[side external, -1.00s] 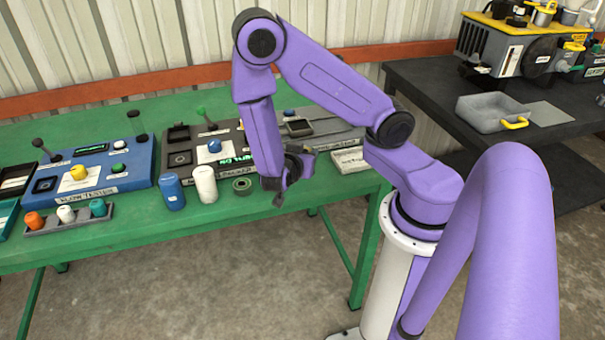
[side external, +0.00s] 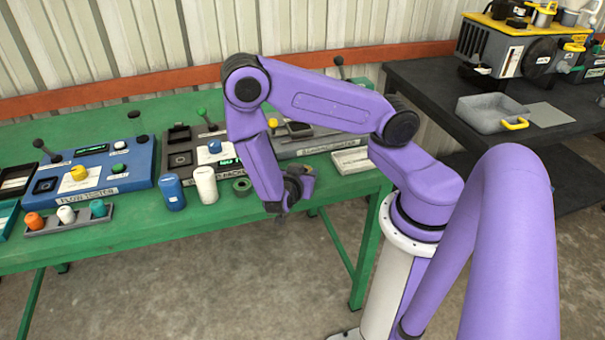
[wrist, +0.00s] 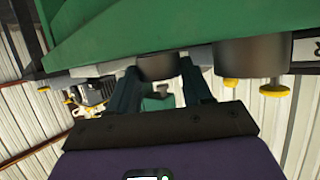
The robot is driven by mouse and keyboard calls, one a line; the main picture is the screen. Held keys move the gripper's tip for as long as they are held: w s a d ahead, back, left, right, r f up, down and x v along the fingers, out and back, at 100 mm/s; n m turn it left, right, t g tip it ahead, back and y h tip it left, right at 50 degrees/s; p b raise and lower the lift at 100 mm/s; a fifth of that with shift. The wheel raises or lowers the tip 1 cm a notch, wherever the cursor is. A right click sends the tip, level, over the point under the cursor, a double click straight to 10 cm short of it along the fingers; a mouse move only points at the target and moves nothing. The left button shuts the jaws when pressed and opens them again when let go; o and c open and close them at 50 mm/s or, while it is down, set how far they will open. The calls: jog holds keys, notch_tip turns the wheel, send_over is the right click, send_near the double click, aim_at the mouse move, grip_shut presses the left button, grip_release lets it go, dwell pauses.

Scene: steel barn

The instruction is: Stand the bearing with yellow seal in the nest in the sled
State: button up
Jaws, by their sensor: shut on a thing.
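My gripper (side external: 279,213) hangs low at the front edge of the green table, right of the green ring. In the wrist view, which looks upside down along the table, its two dark fingers are shut on a dark round piece (wrist: 157,67). This piece looks like the bearing, but no yellow seal shows on it from here. A grey machine (side external: 310,146) with a yellow knob stands behind my gripper, partly hidden by my arm. I cannot make out for certain which part is the sled or its nest.
A white bottle (side external: 205,186), a blue bottle (side external: 172,192) and the green ring (side external: 242,185) stand left of my gripper. A blue tester (side external: 125,170) is farther left. A pale tray (side external: 352,161) lies at the right end. A larger dark cylinder (wrist: 250,57) shows beside my fingers.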

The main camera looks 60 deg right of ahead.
jog(key=shift+f, duration=0.2)
jog(key=o, duration=1.1)
